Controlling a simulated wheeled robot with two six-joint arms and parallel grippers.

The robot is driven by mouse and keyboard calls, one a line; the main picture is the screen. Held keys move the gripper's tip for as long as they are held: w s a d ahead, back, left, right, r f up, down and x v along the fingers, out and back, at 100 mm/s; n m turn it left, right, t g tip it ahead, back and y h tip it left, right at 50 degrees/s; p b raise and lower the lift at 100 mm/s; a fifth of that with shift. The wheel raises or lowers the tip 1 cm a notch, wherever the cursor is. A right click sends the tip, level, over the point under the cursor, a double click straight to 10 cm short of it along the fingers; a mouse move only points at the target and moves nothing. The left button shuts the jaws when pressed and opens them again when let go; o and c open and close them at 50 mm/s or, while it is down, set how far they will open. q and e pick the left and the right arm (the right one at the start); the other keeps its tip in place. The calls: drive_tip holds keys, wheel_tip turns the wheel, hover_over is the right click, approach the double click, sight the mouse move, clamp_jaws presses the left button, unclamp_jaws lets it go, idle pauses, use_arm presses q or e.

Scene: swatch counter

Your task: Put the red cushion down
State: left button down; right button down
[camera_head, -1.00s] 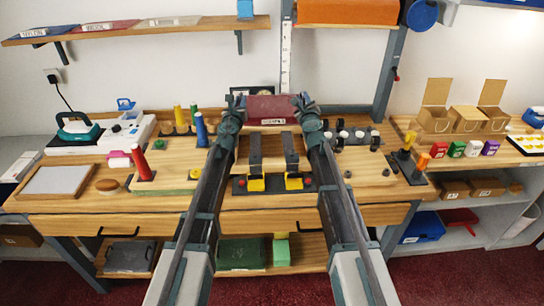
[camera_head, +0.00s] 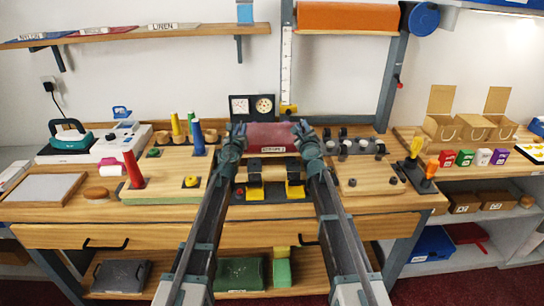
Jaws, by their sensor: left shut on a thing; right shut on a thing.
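The red cushion (camera_head: 271,135) is a dull red block with a white label on its lower front edge. It is held level between my two grippers over the middle of the workbench. My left gripper (camera_head: 238,136) is shut on its left end and my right gripper (camera_head: 302,138) on its right end. Just in front of and below it are two black-and-yellow clamps (camera_head: 254,190) on the bench (camera_head: 400,201). I cannot tell whether its underside touches anything.
Two dials (camera_head: 252,106) stand behind the cushion. Thread cones, including a red one (camera_head: 133,169) and a blue one (camera_head: 198,138), stand to the left. Several white-and-black pieces (camera_head: 352,136) are to the right. An orange roll (camera_head: 347,16) hangs above.

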use_arm(q)
drive_tip(key=shift+a+f, duration=0.1)
drive_tip(key=shift+a, duration=0.3)
use_arm(e)
drive_tip(key=shift+d+f, duration=0.1)
drive_tip(key=shift+d, duration=0.3)
